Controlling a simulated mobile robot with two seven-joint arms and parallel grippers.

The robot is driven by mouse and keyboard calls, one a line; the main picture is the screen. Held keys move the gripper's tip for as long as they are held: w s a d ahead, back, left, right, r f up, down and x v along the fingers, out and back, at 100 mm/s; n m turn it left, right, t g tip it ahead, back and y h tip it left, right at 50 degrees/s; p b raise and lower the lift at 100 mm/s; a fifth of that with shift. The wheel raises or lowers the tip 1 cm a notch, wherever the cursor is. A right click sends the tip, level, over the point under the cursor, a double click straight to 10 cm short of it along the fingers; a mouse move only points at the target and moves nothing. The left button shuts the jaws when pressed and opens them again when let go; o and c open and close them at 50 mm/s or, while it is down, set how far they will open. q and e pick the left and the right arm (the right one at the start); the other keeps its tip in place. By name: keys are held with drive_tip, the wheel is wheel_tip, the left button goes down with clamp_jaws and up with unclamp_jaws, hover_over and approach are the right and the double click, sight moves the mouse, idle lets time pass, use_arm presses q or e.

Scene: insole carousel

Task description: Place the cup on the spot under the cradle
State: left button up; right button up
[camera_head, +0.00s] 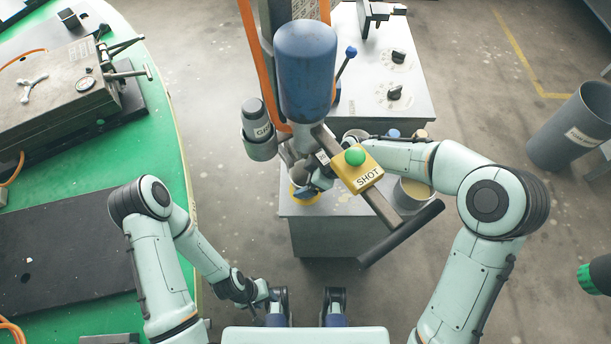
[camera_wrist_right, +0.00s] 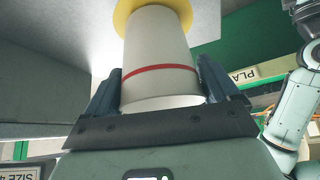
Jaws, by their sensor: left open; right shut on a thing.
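In the right wrist view, a white cup (camera_wrist_right: 158,62) with a red band stands between the jaws of my right gripper (camera_wrist_right: 160,92). Its far end is over a yellow round spot (camera_wrist_right: 124,18); I cannot tell whether they touch. In the head view, the yellow spot (camera_head: 305,197) shows on the grey cabinet top, below the blue tank and the machine's arm. My right gripper (camera_head: 308,182) reaches in there from the right, and the cup is mostly hidden. My left gripper (camera_head: 264,298) is low in the head view, open and away from the cup.
A blue tank (camera_head: 305,70) hangs over the cabinet (camera_head: 330,228). A yellow SHOT box (camera_head: 357,168) with a green button and a dark handle (camera_head: 402,232) stick out close to my right arm. A green table (camera_head: 150,110) is at left, a grey bin (camera_head: 575,130) at right.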

drive_tip(key=shift+w+a+f, duration=0.1)
drive_tip(key=shift+a+f, duration=0.1)
drive_tip(key=o, duration=0.8)
drive_tip(key=shift+f, duration=0.1)
drive_tip(key=shift+d+r, duration=0.2)
drive_tip(key=shift+r, duration=0.2)
drive_tip(key=v, duration=0.5)
drive_tip(key=shift+d, duration=0.1)
drive_tip(key=s+d, duration=0.1)
drive_tip(key=d, duration=0.2)
drive_tip(key=s+d+b, duration=0.1)
drive_tip(key=d, duration=0.3)
drive_tip(key=s+d, duration=0.1)
drive_tip(key=d, duration=0.3)
drive_tip(key=shift+s+f, duration=0.1)
drive_tip(key=shift+f, duration=0.15)
